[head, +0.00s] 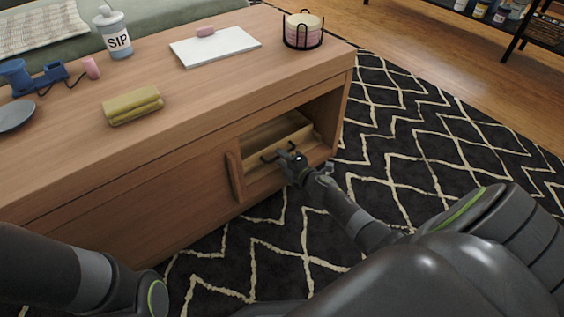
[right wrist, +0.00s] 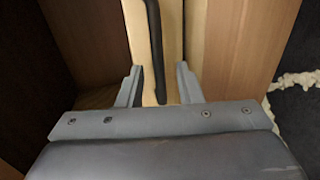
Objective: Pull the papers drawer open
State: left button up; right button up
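The light wood drawer (head: 265,136) sits in the open right-hand compartment of a brown wooden table. I cannot tell how far it stands out. A dark bar handle (head: 268,156) is on its front. My right gripper (head: 291,161) is at the right part of this handle. In the right wrist view the handle (right wrist: 155,45) comes down between the two spread grey fingers (right wrist: 158,88), with a gap on each side. The right gripper is open. My left arm shows at the lower left, but its gripper is out of view. No papers are visible.
An upright wooden piece (head: 236,178) stands left of the opening. A patterned rug (head: 430,155) covers the floor.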

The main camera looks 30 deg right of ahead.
jog(key=shift+w, duration=0.3)
jog(key=shift+c, duration=0.4)
grip_shut()
jog(key=shift+s, duration=0.1)
